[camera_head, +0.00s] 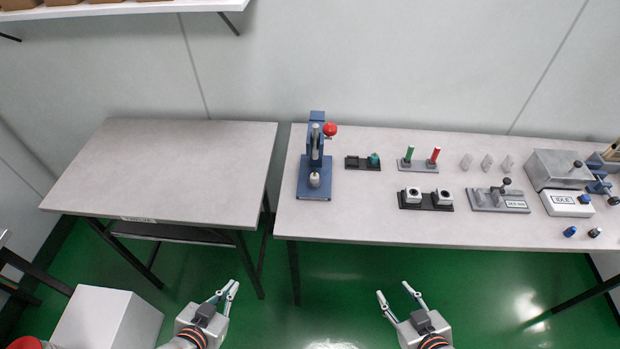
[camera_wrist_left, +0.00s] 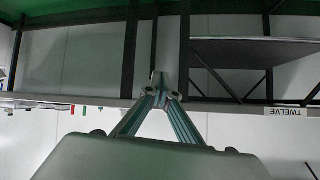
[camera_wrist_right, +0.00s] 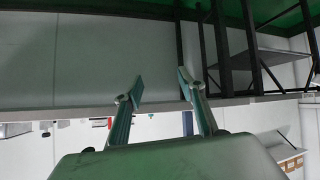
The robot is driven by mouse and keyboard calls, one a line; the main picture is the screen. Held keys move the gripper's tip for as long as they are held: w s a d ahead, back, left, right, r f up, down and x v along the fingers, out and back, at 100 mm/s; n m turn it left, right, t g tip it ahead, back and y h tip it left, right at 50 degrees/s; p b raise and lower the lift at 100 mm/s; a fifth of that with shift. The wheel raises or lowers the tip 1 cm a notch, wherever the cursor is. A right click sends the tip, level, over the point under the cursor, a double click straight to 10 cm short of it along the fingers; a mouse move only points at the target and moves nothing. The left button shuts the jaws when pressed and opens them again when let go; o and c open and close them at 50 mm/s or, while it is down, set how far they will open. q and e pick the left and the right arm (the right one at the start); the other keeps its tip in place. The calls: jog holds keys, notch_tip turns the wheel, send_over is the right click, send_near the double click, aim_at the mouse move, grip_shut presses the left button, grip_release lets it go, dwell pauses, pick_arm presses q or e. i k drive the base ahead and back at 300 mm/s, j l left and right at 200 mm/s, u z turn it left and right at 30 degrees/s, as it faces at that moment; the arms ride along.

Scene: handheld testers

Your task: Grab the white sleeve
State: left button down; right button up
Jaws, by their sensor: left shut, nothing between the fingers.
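Three small whitish upright pieces (camera_head: 486,162) stand in a row on the right table, behind the grey fixture; they look like the white sleeves, but I cannot be sure at this size. My left gripper (camera_head: 230,288) is in front of the tables, below the gap between them. It is shut and empty; its fingertips meet in the left wrist view (camera_wrist_left: 162,80). My right gripper (camera_head: 392,287) is in front of the right table, apart from everything. Its fingers are spread with nothing between them in the right wrist view (camera_wrist_right: 160,82).
The right table (camera_head: 400,228) also holds a blue press (camera_head: 313,165), a black two-socket block (camera_head: 426,199), a stand with green and red pins (camera_head: 418,166), a grey clamp fixture (camera_head: 497,199) and a grey box (camera_head: 558,168). The left table (camera_head: 160,170) is bare.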

aim_at(314, 176)
jog(key=l, duration=1.1)
jog(key=k+l, duration=0.1)
jog(key=l, duration=1.05)
jog(key=u, duration=0.05)
